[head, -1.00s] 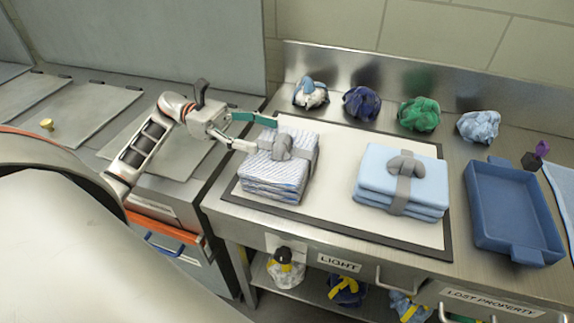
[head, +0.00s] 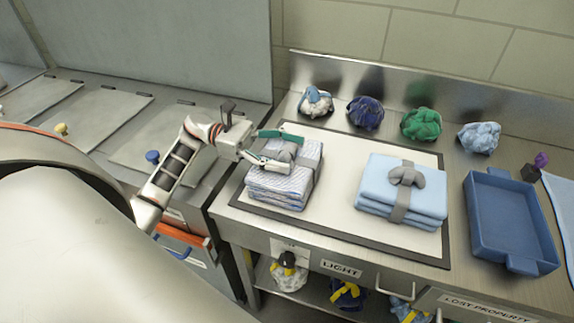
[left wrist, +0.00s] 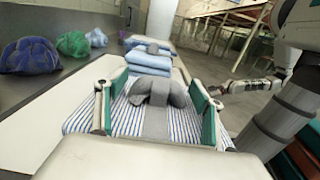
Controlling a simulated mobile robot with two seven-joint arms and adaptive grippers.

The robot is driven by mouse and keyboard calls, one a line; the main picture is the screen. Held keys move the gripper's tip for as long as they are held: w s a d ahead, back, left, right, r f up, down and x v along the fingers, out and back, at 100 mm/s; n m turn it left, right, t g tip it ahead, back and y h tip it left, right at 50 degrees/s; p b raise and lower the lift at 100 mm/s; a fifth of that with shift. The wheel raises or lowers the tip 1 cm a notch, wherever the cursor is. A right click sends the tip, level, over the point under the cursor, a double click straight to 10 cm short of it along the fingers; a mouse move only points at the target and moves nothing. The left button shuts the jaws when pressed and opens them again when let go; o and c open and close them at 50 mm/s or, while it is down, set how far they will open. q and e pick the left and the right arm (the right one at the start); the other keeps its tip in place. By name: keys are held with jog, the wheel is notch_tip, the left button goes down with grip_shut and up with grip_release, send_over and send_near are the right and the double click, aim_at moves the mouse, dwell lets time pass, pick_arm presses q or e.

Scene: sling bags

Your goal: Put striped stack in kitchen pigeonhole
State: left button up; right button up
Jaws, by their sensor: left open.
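The striped stack (head: 282,180) is a folded blue-and-white striped pile tied with a grey band and knot. It lies at the left of the white, dark-edged board (head: 330,205). My left gripper (head: 283,149) is open, its teal-padded fingers on either side of the grey knot. In the left wrist view the knot (left wrist: 158,93) shows between the two open fingers (left wrist: 154,108), with the striped cloth (left wrist: 130,118) below. I cannot tell whether the fingers touch it. No pigeonhole marked kitchen can be made out. My right gripper is not identifiable in the head view.
A plain light-blue stack (head: 402,188) with a grey band lies at the board's right. A blue tray (head: 484,220) stands further right. Several cloth bundles, including a green one (head: 421,124), line the back. A shelf below, labelled LIGHT (head: 341,269), holds more bundles.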

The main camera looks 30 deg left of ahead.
pick_arm(q)
grip_shut()
jog(key=shift+r, duration=0.15)
